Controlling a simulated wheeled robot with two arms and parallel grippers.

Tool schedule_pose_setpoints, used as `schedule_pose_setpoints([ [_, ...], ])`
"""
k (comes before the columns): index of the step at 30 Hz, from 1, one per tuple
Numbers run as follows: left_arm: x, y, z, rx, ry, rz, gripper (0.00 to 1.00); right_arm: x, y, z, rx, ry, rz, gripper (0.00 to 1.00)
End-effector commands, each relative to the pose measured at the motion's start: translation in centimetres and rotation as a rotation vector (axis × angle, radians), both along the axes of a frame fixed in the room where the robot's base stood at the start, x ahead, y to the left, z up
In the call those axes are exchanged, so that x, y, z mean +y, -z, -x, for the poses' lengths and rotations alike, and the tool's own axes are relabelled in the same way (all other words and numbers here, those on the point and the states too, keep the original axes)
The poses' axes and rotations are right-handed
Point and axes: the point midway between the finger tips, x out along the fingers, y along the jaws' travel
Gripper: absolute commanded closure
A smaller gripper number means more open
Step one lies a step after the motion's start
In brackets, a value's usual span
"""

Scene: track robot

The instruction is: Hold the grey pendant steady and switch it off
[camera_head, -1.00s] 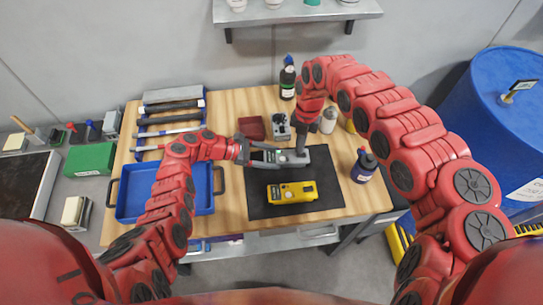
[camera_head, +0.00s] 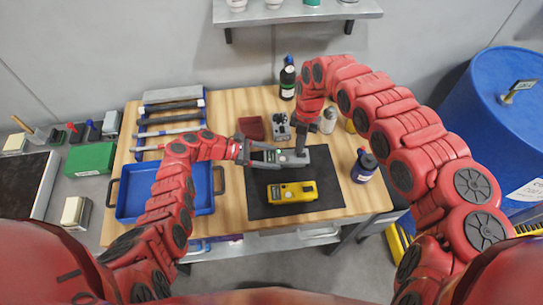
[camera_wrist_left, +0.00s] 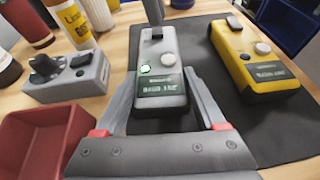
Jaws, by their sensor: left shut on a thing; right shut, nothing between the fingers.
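The grey pendant (camera_head: 318,157) lies on the black mat (camera_head: 257,204). It also shows in the left wrist view (camera_wrist_left: 160,84), with a lit green lamp, a pale round button, a small screen with text and a dark switch at its far end. My left gripper (camera_head: 262,157) is shut on the near end of the pendant, one finger along each side in the left wrist view (camera_wrist_left: 158,108). My right gripper (camera_head: 302,153) is shut and empty, pointing down at the pendant's far end. Its tip appears at or just above the dark switch; contact is unclear.
A yellow pendant (camera_head: 293,192) lies on the mat in front. A grey knob box (camera_head: 279,127) and red bin (camera_head: 251,128) stand behind. Bottles (camera_head: 364,166) stand right and back. A blue tray (camera_head: 134,203) is left, below several tools. Bare wood (camera_head: 232,205) lies beside the mat.

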Motion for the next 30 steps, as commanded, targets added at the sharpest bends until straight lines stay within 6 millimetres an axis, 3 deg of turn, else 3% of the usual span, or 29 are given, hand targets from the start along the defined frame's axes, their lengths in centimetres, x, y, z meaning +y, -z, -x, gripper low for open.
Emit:
schedule_pose_setpoints([
  [18,0.0,0.0,0.0,0.000,0.000,0.000,1.00,0.1,1.7,0.0,0.000,-0.001,-0.001,1.00],
  [25,0.0,0.0,0.0,0.000,0.000,0.000,1.00,0.0,1.5,-0.1,-0.001,0.000,-0.001,1.00],
  [30,0.0,0.0,0.0,0.000,0.000,0.000,1.00,-0.1,-0.1,-0.3,-0.005,0.002,0.000,1.00],
])
